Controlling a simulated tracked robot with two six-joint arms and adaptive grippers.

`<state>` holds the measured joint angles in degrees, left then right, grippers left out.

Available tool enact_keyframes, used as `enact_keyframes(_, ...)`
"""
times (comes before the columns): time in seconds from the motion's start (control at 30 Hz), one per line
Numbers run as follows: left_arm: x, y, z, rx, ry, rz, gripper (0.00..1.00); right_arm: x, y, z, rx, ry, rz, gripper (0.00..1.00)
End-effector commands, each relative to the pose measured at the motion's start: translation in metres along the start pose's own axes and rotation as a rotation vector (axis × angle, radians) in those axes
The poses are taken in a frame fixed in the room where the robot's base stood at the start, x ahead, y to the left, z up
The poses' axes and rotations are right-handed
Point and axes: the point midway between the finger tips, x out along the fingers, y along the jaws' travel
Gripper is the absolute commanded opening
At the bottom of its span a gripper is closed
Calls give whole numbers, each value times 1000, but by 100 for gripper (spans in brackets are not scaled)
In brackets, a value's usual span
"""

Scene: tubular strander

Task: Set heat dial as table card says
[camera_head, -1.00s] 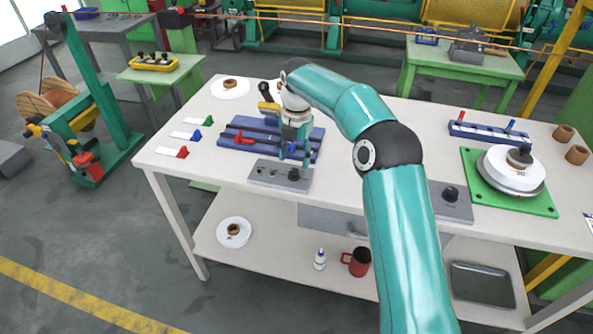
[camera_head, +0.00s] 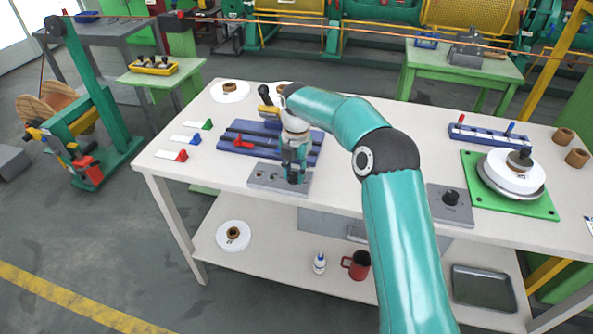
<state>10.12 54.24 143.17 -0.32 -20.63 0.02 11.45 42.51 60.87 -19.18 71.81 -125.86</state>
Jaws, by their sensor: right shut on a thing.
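A grey control panel (camera_head: 265,179) lies at the front edge of the white table, below a blue fixture. Its black dial knob was at its right side and is now mostly hidden by my right gripper (camera_head: 295,178). The right gripper points down and is shut on the dial knob; the knob's pointer and marks cannot be read. A second grey panel with a black knob (camera_head: 451,198) sits further right. A white card (camera_head: 589,224) shows at the table's right edge, its text unreadable. My left gripper is not in view.
A blue fixture (camera_head: 235,142) with a red handle stands behind the panel. White strips with coloured wedges (camera_head: 186,138) lie to the left. A green plate (camera_head: 540,205) with a white disc stack and a blue rack (camera_head: 487,134) are at the right.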

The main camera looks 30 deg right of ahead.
Motion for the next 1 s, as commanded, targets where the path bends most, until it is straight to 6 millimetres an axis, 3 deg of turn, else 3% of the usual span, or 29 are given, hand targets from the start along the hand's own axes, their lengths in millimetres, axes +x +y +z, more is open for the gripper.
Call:
enact_keyframes(0.07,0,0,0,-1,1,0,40,0,-4,7,4,-1,2,0)
enact_keyframes(0.47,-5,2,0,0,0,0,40,-2,-1,1,80,-6,3,0)
enact_keyframes(1.0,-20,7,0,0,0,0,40,-2,0,-1,518,-19,5,0)
